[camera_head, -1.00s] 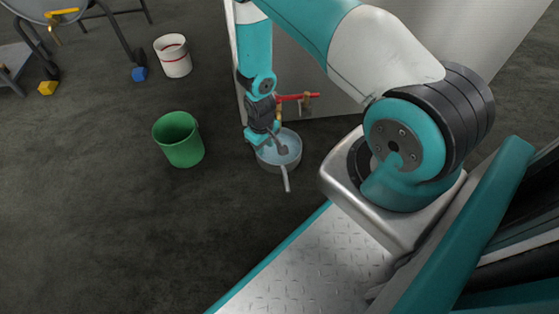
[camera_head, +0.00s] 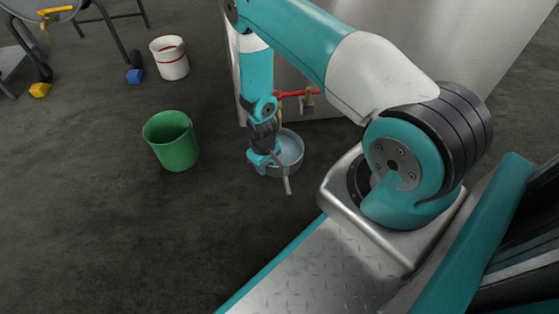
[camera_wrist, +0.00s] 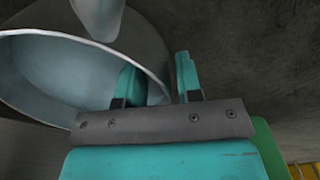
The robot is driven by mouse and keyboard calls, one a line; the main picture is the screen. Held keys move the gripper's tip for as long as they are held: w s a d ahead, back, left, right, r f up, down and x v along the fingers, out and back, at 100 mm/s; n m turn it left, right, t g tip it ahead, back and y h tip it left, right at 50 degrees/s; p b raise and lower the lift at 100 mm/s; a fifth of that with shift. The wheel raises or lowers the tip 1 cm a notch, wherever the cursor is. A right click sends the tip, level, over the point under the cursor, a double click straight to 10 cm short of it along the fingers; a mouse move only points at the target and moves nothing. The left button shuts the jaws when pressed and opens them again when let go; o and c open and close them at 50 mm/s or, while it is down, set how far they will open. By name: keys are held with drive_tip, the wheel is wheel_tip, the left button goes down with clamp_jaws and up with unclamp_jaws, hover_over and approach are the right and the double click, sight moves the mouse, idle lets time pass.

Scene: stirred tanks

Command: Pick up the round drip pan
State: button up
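The round drip pan (camera_head: 291,151) is a shallow grey metal pan on the floor, beside the steel tank wall. A short grey handle (camera_head: 287,184) sticks out toward me. My gripper (camera_head: 262,166) is low at the pan's left side. In the wrist view, the pan (camera_wrist: 45,75) fills the upper left. My gripper (camera_wrist: 160,82) has its two teal fingers apart, one inside the pan and one outside, with the rim between them. I see no clear contact on the rim.
A red-handled valve (camera_head: 297,94) is on the tank (camera_head: 340,100) just above the pan. A green bucket (camera_head: 172,141) stands left of the gripper. A white bucket with a red band (camera_head: 169,58) is farther back. The dark floor in front is clear.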

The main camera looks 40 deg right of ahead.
clamp_jaws()
idle(1.4)
